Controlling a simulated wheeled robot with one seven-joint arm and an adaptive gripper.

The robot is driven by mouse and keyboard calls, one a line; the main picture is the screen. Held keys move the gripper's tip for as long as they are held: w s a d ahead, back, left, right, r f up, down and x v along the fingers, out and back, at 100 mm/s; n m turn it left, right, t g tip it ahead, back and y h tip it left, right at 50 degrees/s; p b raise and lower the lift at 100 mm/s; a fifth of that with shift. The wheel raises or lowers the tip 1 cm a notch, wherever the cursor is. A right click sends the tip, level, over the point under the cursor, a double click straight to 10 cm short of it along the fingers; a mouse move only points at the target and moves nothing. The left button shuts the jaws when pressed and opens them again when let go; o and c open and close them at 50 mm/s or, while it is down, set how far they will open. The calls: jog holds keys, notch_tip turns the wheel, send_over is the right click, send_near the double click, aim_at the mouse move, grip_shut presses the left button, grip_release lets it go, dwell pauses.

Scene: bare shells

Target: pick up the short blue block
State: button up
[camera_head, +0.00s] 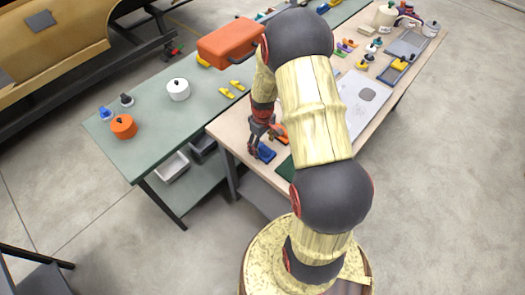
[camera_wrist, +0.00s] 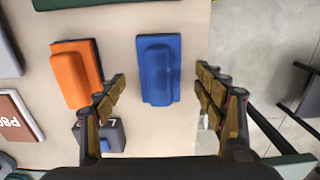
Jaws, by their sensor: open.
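The short blue block (camera_wrist: 158,70) lies on the light tabletop in the wrist view, a little above the middle of the picture. It also shows in the head view (camera_head: 265,153), just beside my gripper (camera_head: 260,135). In the wrist view my gripper (camera_wrist: 160,90) is open, with one finger on each side of the block's lower end. I see gaps between both fingers and the block. Whether the fingertips are level with it I cannot tell. Nothing is held.
An orange block (camera_wrist: 76,75) lies close left of the blue block, near the left finger. A grey item (camera_wrist: 103,138) sits below it. A book-like item (camera_wrist: 17,116) lies farther left. The tabletop's right edge is close to the right finger, with floor beyond.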

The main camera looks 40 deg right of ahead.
notch_tip(320, 180, down, 3)
jog(key=shift+w+r, duration=0.1)
jog(key=c, duration=1.3)
jog(key=shift+c, duration=0.2)
jog(key=shift+r, duration=0.55)
notch_tip(320, 180, up, 2)
jog(key=shift+r, duration=0.2)
jog(key=s+r, duration=0.1)
jog(key=s+d+r, duration=0.1)
jog(key=r, duration=0.1)
jog(key=s+d+r, duration=0.1)
jog(key=s+r, duration=0.1)
jog(key=shift+p, duration=0.4)
jog(key=s+d+r, duration=0.4)
jog(key=s, duration=0.4)
jog(key=shift+s+r, duration=0.3)
jog(key=shift+s, duration=0.1)
